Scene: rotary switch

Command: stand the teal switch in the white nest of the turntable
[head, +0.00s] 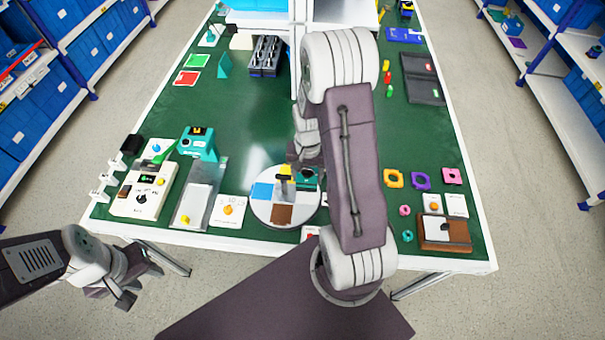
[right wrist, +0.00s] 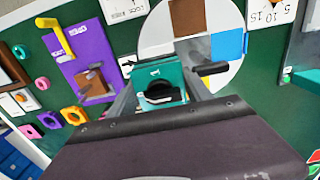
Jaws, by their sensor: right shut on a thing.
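The teal switch (right wrist: 160,78), with a black knob on its face, is between the fingers of my right gripper (right wrist: 160,95) in the right wrist view. The right gripper (head: 300,172) is shut on it. In the head view the switch (head: 307,180) shows at the right rear of the round turntable (head: 262,211), partly hidden by my arm. I cannot tell whether it touches the disc. The turntable (right wrist: 232,15) carries blue, brown and pale patches; the white nest is not clearly distinguishable. My left gripper (head: 138,283) is open and empty, off the table's front left.
A white control box (head: 140,190), a teal device (head: 198,142) and a grey-white tray (head: 192,207) stand left of the turntable. Coloured rings (head: 420,181) and a brown box (head: 447,233) lie on the right. Green table surface behind the turntable is clear.

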